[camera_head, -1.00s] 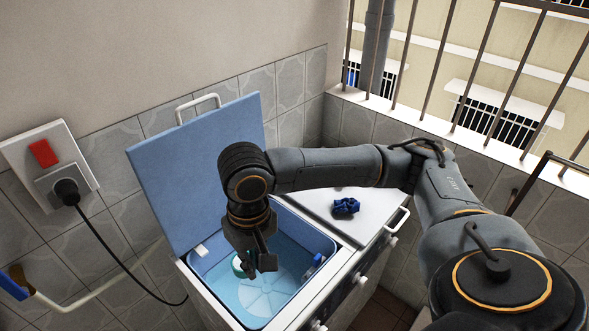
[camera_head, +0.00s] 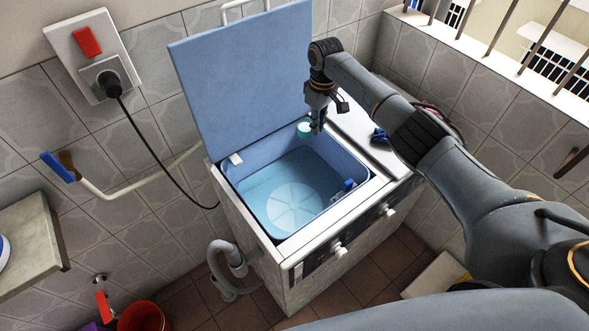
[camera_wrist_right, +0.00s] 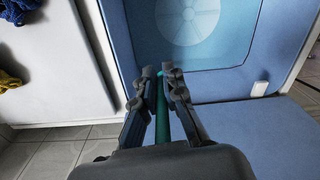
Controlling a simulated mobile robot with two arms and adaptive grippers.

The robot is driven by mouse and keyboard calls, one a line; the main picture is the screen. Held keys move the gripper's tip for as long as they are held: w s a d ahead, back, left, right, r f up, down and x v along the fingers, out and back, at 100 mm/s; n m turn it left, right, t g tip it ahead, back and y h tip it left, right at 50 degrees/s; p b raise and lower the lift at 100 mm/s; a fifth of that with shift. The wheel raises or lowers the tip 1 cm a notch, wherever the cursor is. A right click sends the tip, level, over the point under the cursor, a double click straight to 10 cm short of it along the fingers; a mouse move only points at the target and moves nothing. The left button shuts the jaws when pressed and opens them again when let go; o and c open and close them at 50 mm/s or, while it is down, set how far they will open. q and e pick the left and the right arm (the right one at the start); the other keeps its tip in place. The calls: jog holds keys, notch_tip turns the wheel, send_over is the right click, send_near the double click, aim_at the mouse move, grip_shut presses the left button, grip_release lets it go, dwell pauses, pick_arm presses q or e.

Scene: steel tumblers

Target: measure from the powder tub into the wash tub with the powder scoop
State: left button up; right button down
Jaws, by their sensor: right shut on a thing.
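The wash tub (camera_head: 262,178) is the open blue basin of a washing machine, with pale blue water and a round ribbed disc in its floor. My right gripper (camera_head: 316,124) is over the tub's back right corner, pointing down. It is shut on the green powder scoop (camera_head: 304,130). In the right wrist view the scoop's green handle (camera_wrist_right: 162,122) runs between the fingers of the gripper (camera_wrist_right: 163,76). The scoop's bowl is small here, and I cannot tell what it holds. I cannot make out the powder tub. My left gripper is not in view.
The blue lid (camera_head: 240,85) stands open behind the tub. A white top (camera_head: 362,128) with a dark blue cloth (camera_head: 379,137) lies to the right. A stone slab (camera_head: 28,248) is at the left, and a red bucket (camera_head: 143,317) is on the floor.

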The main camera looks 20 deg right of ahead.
notch_tip(320, 180, down, 5)
jog(key=n, duration=0.1)
jog(key=s+a+f+t+h+b, duration=0.1)
jog(key=s+a+t+h+b, duration=0.1)
jog(key=s+a+t+h, duration=0.75)
notch_tip(320, 180, up, 11)
jog(key=s+d+t+h, duration=0.1)
jog(key=t+h, duration=0.6)
jog(key=t, duration=0.1)
jog(key=shift+s+d+n, duration=0.15)
jog(key=shift+n, duration=0.25)
dwell(2.2)
